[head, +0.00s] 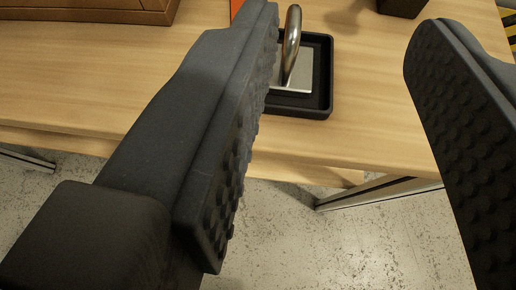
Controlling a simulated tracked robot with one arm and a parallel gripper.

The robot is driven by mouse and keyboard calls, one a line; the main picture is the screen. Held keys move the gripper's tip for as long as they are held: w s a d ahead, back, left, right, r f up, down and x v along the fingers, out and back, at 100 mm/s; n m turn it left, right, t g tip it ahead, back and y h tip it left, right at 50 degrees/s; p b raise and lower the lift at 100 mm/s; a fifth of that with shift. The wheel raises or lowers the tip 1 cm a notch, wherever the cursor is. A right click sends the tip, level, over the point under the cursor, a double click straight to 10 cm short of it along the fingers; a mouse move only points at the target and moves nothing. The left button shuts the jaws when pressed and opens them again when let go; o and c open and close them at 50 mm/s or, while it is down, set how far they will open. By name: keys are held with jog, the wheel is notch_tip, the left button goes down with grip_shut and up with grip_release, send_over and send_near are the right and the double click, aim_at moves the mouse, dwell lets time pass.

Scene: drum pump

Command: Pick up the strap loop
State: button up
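My gripper (347,50) is open and empty, with one dark ribbed finger on the left and one on the right. Beyond the gap, a metal loop (292,45) stands upright on a pale square plate (297,82). The plate lies in a black tray (318,104) on the wooden table. The left finger hides the tray's left part. A small piece of something orange (236,8) shows at the top edge, behind the left finger. I cannot tell whether it is a strap, and no fabric strap loop is clearly visible.
The wooden table (70,85) has its front edge below the tray, with grey floor (300,230) beyond it. A wooden box (95,10) stands at the top left. A dark object (402,6) stands at the top right. Table wood between tray and right finger is clear.

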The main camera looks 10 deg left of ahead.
send_near(291, 56)
jog(key=shift+y, duration=0.4)
jog(key=b+x, duration=0.1)
jog(key=x, duration=0.2)
jog(key=b+x, duration=0.1)
jog(key=x, duration=0.1)
jog(key=b+x, duration=0.1)
jog(key=x, duration=0.2)
jog(key=shift+w+d+f, duration=0.1)
jog(key=shift+w+d, duration=0.15)
jog(key=shift+r+b+x, duration=0.2)
jog(key=shift+b+x, duration=0.85)
jog(key=shift+x, duration=1.8)
jog(key=shift+r, duration=0.1)
grip_shut()
